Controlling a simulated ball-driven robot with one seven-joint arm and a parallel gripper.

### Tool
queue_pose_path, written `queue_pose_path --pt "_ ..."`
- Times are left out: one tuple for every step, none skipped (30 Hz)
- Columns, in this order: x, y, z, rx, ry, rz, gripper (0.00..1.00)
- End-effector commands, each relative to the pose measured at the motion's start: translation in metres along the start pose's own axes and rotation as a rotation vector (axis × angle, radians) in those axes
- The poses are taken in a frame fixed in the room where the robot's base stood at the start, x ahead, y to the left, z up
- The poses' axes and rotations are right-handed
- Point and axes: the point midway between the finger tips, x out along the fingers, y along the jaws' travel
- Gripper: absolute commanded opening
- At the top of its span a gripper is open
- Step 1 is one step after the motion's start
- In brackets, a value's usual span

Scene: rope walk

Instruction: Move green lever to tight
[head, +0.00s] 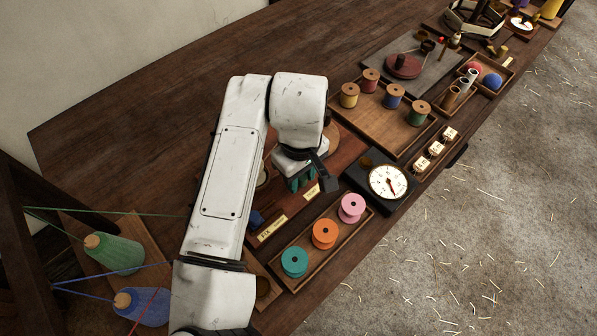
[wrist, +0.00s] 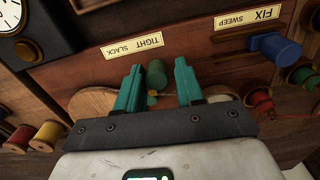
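The green lever (wrist: 157,74) has a dark green cylindrical knob and stands between my two teal fingertips in the wrist view. A pale label (wrist: 133,46) beyond it reads TIGHT and SLACK, upside down in this view, with TIGHT on the right. My gripper (wrist: 158,85) is open around the knob, with a gap to the right finger and a narrower one to the left. In the head view my gripper (head: 300,182) is low over the wooden panel, and my arm hides the lever. The lever's base is mostly hidden behind the fingers.
A blue lever (wrist: 275,47) with a FIX and SWEEP label (wrist: 249,18) stands to the right in the wrist view. A dial gauge (head: 388,182) and a tray of pink, orange and teal spools (head: 324,233) lie close by. Dark bench top is bare behind my arm.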

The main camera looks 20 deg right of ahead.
Motion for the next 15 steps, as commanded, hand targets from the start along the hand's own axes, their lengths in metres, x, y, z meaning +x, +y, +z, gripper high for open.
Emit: queue_pose_path --pt "-0.001 0.001 0.001 0.000 -0.001 0.001 0.37" --pt "-0.001 0.001 0.001 0.000 -0.001 0.001 0.37" --pt "-0.002 0.001 0.001 0.000 -0.001 0.001 0.37" --pt "-0.003 0.001 0.001 0.000 -0.001 0.001 0.37" --pt "-0.004 0.001 0.001 0.000 -0.001 0.001 0.37" --pt "-0.007 0.001 0.001 0.000 -0.001 0.001 0.37" --pt "-0.009 0.001 0.001 0.000 -0.001 0.001 0.37" --pt "-0.012 0.001 0.001 0.000 -0.001 0.001 0.37" --pt "-0.016 0.001 0.001 0.000 0.000 0.002 0.37" --pt "-0.019 0.001 0.000 0.000 0.000 0.002 0.37" --pt "-0.022 0.001 0.000 0.000 0.000 0.002 0.37" --pt "-0.026 0.001 0.000 -0.001 0.000 0.002 0.37" --pt "-0.028 0.001 0.000 -0.001 0.001 0.002 0.37" --pt "-0.031 0.001 0.000 -0.001 0.001 0.002 0.37" --pt "-0.034 0.001 0.000 -0.001 0.000 0.002 0.37"
